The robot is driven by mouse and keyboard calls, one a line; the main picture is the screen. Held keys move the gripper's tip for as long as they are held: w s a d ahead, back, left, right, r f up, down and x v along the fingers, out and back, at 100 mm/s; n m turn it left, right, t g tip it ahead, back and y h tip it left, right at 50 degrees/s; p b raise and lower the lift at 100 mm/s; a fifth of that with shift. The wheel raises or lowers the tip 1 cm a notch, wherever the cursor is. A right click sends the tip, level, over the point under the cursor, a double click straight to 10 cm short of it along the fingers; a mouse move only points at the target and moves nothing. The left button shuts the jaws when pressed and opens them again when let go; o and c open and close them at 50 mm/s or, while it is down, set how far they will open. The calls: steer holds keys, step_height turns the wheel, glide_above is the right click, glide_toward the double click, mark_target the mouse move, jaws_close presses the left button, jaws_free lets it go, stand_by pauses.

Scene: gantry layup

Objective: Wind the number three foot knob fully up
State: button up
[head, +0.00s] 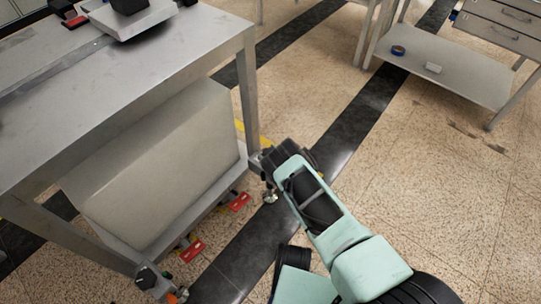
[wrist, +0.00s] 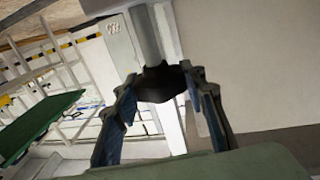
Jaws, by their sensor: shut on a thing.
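A dark foot knob (wrist: 160,84) sits under a round grey stem (wrist: 147,38) in the wrist view. My gripper (wrist: 162,76) has one finger on each side of the knob and is shut on it. A pale plate (wrist: 113,30) beside the stem carries dark marks that look like three strokes. In the head view my gripper (head: 268,165) is at the foot of the steel bench's (head: 130,75) right leg, and my arm and gripper hide the knob there. Another dark foot knob (head: 146,276) shows at the bench's near leg.
Red pedals (head: 239,202) stick out low along the bench's side, with another red pedal (head: 191,250) nearer. A large pale box (head: 160,165) fills the lower shelf. A second bench with a low shelf (head: 440,75) stands at the upper right. The speckled floor between is clear.

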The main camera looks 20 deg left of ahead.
steer(key=shift+w+a+r, duration=0.1)
stand_by(0.5)
steer(key=o, duration=1.2)
steer(key=shift+c, duration=0.2)
steer(key=v, duration=1.2)
steer(key=shift+w, duration=0.15)
